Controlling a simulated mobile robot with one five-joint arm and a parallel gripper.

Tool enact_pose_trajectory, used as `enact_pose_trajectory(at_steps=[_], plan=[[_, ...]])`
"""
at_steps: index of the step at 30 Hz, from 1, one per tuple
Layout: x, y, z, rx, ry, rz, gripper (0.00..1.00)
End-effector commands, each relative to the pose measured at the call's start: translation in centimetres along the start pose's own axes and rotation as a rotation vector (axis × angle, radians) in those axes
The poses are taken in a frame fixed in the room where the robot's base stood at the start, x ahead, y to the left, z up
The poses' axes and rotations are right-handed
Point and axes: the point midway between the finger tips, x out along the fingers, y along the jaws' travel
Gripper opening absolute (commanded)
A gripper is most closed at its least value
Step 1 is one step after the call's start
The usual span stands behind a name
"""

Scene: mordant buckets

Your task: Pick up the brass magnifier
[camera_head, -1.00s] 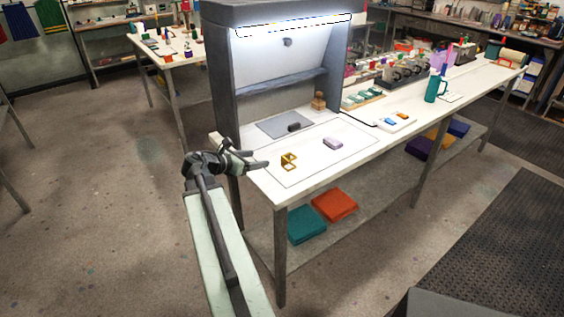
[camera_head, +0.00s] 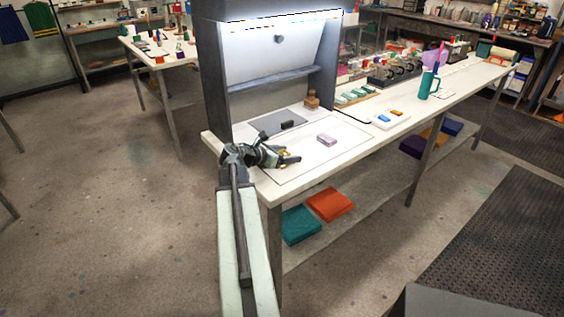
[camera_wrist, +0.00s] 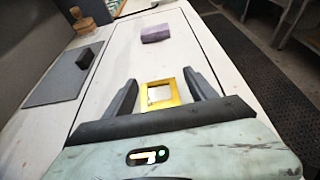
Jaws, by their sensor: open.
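The brass magnifier (camera_wrist: 176,93) is a golden folding frame with a square opening. It stands on the white bench top. In the wrist view it shows between the two dark fingers of my gripper (camera_wrist: 161,88), with a gap on each side. The fingers are open and hold nothing. In the head view my gripper (camera_head: 287,158) is over the near left part of the bench and hides most of the magnifier; only bits of gold show there.
A lilac block (camera_head: 327,139) lies beyond the magnifier. A dark block (camera_head: 287,124) rests on a grey mat (camera_head: 265,123), near a wooden stamp-like piece (camera_head: 312,99). The grey booth (camera_head: 213,80) rises at the left back. The bench front edge is close by.

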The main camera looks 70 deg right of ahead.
Motion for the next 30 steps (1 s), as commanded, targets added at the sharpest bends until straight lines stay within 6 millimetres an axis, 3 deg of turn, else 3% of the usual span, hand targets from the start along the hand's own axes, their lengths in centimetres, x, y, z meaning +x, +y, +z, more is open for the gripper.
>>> enact_pose_trajectory(at_steps=[2,7,8,14,15,23,30], plan=[[0.8,0.1,-0.1,0.001,0.000,0.000,0.65],[0.8,0.0,0.0,0.000,0.000,0.001,0.65],[0.8,0.0,0.0,0.000,0.000,0.001,0.60],[0.8,0.0,0.0,0.001,0.001,0.000,0.04],[0.8,0.0,0.0,0.001,0.000,0.000,0.00],[0.7,-0.1,0.3,0.001,0.001,0.000,0.00],[-0.6,-0.1,3.4,0.001,0.000,-0.001,0.00]])
